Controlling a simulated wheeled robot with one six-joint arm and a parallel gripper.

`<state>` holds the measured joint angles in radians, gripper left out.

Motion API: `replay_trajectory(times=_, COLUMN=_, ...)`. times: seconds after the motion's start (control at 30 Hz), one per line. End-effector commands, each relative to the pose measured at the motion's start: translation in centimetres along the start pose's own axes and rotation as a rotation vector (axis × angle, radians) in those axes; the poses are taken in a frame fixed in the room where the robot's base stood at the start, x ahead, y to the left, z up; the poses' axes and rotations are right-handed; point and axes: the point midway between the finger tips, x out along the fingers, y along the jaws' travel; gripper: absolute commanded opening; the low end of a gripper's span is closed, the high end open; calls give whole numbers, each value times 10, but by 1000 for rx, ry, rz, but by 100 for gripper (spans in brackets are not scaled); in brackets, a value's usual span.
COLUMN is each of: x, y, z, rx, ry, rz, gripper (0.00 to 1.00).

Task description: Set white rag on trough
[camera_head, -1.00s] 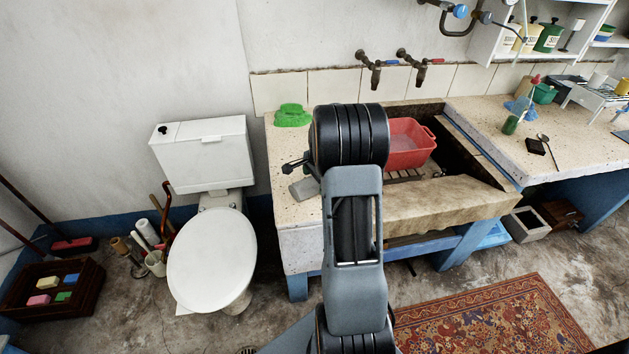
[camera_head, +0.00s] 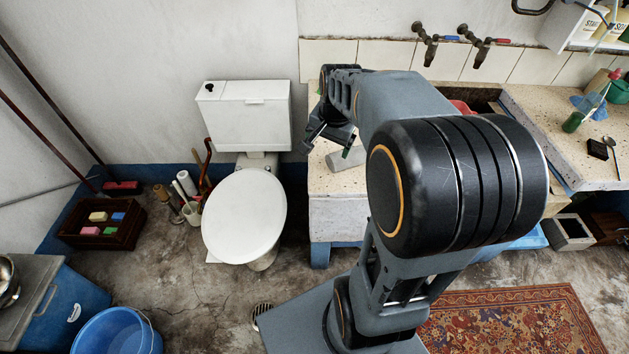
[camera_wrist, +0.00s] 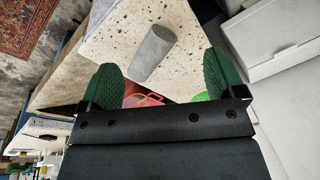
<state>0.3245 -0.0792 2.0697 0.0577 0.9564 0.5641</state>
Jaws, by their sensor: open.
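I cannot make out a white rag in either view. The stone trough (camera_head: 336,184) has a speckled top and stands right of the toilet, partly hidden behind my arm. It also shows in the wrist view (camera_wrist: 108,42). A grey cylinder (camera_head: 346,159) lies on the trough's left ledge; it shows larger in the wrist view (camera_wrist: 152,53). My gripper (camera_head: 330,143) is over the left edge of the ledge, near the cylinder. Its green-padded fingers (camera_wrist: 161,82) are wide apart in the wrist view, with nothing held between them.
A white toilet (camera_head: 246,217) stands left of the trough. A red basin (camera_wrist: 146,100) is in the trough, mostly hidden. Taps (camera_head: 430,42) are on the wall above. A blue bucket (camera_head: 118,332) and a crate (camera_head: 102,223) are at left. A patterned rug (camera_head: 515,320) lies at right.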

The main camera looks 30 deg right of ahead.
Motion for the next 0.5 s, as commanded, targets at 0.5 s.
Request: replay_trajectory(times=0.5, x=-11, y=22, z=153, rx=-906, ry=71, rz=-69, gripper=89)
